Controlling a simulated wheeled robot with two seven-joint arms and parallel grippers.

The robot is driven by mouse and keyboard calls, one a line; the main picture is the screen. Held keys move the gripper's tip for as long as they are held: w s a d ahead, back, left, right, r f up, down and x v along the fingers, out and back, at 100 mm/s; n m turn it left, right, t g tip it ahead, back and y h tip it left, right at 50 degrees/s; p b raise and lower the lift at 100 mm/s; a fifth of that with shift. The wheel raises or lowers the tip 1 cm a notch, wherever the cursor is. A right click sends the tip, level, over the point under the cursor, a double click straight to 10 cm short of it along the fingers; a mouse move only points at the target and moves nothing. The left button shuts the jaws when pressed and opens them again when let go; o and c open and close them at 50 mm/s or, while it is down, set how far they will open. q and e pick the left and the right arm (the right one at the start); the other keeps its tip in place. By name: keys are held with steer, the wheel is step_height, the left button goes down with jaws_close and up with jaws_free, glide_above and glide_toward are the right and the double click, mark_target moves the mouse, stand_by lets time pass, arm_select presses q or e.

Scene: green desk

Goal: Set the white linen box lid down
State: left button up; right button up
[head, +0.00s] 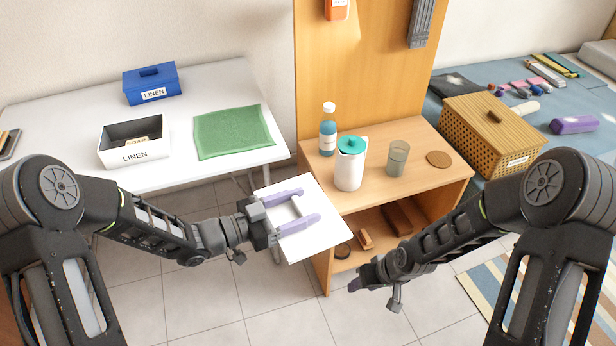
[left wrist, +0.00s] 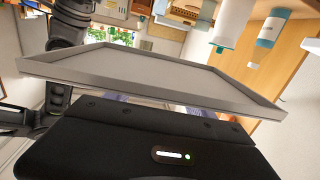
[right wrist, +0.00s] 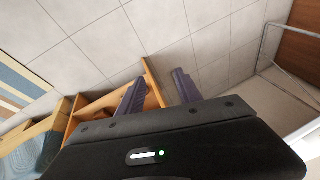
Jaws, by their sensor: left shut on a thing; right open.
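The white linen box lid (head: 318,236) is held in the air by my left gripper (head: 298,209), between the white table and the wooden shelf unit. The gripper's purple fingers are shut on the lid's handle, which they mostly hide. The lid's underside and rim (left wrist: 180,78) fill the middle of the left wrist view.
A blue lidded linen box (head: 152,90) and a green cloth (head: 233,131) share the white table (head: 215,85). The wooden unit (head: 418,180) bears a bottle (head: 328,135), a teal-topped jug (head: 349,170), a glass (head: 397,160) and a coaster (head: 438,159). A wicker box (head: 490,135) stands at right.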

steer(key=w+d+r+n+t+h, duration=0.15)
steer(key=w+d+r, duration=0.25)
steer(key=w+r, duration=0.4)
step_height(320, 180, up, 27)
steer(key=n+g, duration=0.1)
steer(key=n, duration=0.1)
glide_above(301, 206)
steer(key=s+d, duration=0.2)
steer(key=s, duration=0.2)
steer(key=shift+w+a+f+h, duration=0.2)
steer(key=shift+h, duration=0.05)
steer(key=shift+f, duration=0.15)
steer(key=x, duration=1.2)
